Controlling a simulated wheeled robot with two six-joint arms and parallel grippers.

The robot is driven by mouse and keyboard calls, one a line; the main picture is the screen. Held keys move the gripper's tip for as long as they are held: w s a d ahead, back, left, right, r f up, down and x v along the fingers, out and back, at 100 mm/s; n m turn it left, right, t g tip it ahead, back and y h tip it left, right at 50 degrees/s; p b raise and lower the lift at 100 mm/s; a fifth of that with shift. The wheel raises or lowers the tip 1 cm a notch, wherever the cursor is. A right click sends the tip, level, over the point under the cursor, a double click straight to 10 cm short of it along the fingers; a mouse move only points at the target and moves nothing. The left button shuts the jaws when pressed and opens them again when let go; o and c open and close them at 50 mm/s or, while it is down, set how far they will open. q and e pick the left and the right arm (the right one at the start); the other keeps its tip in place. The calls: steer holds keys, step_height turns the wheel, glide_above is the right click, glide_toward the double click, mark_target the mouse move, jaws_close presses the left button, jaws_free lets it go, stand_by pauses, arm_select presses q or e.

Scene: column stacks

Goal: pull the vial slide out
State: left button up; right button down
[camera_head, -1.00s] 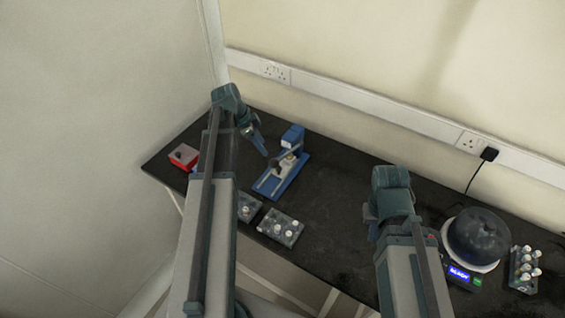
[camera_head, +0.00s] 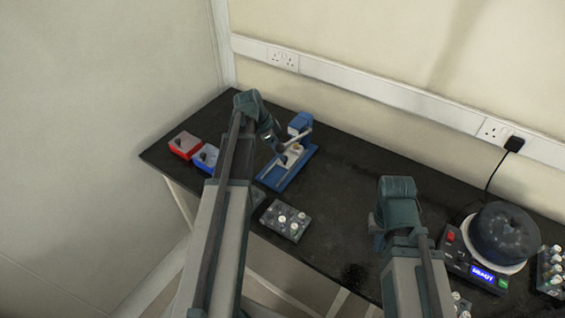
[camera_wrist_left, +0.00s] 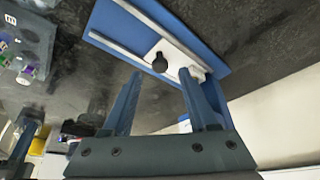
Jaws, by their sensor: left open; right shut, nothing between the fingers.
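The blue vial device (camera_head: 275,181) stands at the back of the black bench. In the left wrist view its blue base (camera_wrist_left: 205,25) carries two pale rails, with a white slide (camera_wrist_left: 178,57) and its dark knob (camera_wrist_left: 159,62) between them. My left gripper (camera_head: 279,146) is over the device, partly hiding the slide. In the left wrist view its fingers (camera_wrist_left: 160,88) are apart and empty, with the knob just beyond the gap between the tips. My right gripper (camera_head: 377,233) is shut and empty over the bench, well away from the device.
A grey rack with white-capped vials (camera_head: 277,233) lies near the front edge. Red (camera_head: 184,149) and blue (camera_head: 204,167) boxes stand at the left. A dark round machine (camera_head: 499,232) and another vial rack (camera_head: 549,283) stand at the right. The middle of the bench is clear.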

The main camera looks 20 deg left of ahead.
mark_target(291, 154)
arm_select(q)
steer(key=b+x, duration=0.2)
steer(key=x, duration=0.1)
steer(key=shift+f, duration=0.15)
arm_select(e)
step_height(291, 154, down, 3)
arm_select(q)
steer(key=shift+c, duration=0.3)
jaws_close()
stand_by(0.9)
